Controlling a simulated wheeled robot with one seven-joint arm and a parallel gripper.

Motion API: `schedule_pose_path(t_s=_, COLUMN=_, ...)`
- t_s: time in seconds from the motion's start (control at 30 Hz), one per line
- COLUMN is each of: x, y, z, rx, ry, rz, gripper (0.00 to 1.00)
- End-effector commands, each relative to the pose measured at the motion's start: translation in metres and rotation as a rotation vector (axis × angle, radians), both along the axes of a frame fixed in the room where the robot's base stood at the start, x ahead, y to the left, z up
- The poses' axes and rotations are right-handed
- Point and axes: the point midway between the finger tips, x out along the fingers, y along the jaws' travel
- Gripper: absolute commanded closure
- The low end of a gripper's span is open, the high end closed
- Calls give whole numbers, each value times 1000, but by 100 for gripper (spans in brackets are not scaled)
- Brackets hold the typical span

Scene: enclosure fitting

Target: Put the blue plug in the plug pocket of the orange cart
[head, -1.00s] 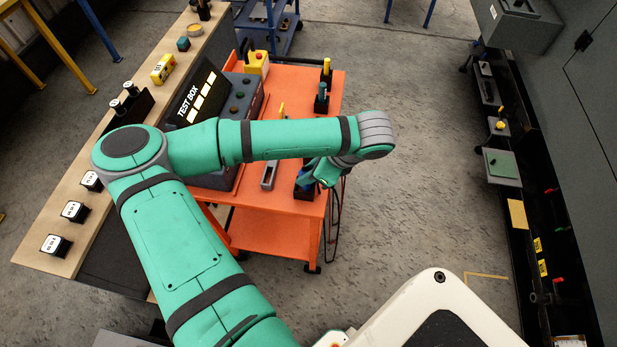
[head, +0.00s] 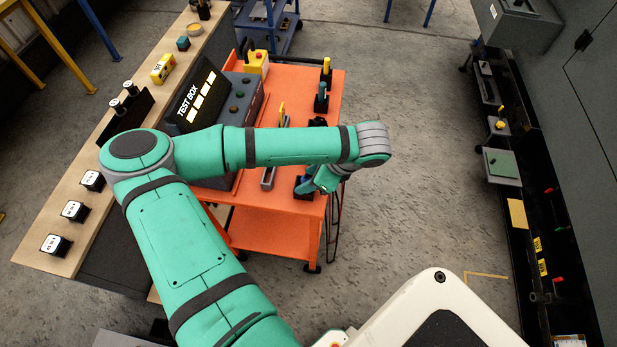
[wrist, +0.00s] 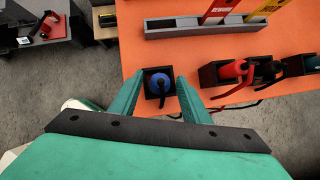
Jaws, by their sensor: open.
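The blue plug (wrist: 159,82) sits in a square black pocket (wrist: 148,99) at the edge of the orange cart (wrist: 140,55), in the wrist view. Its dark handle or cable end points toward the camera. My gripper (wrist: 159,78) is open, with one finger on each side of the plug and gaps between. In the head view my gripper (head: 311,181) is at the cart's near right corner, over the black pocket (head: 303,193). The plug is hard to make out there, and its seating depth cannot be told.
A red-handled tool (wrist: 232,71) stands in another black holder along the same cart edge. A grey tray (wrist: 190,29) with red and yellow tags lies farther in. The test box (head: 240,97) stands on the cart's left. Floor right of the cart is clear.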

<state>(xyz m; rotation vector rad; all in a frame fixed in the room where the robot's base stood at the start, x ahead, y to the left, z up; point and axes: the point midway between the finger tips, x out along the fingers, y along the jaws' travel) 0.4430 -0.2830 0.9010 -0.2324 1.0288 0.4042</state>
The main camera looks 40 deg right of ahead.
Motion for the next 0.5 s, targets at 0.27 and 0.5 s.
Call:
schedule_pose_path(t_s=0.27, x=-18, y=-10, z=34, rx=-3, ry=0, rz=-4, gripper=57)
schedule_pose_path(t_s=0.5, x=-38, y=-19, z=76, rx=0, ry=-5, rz=-4, gripper=57)
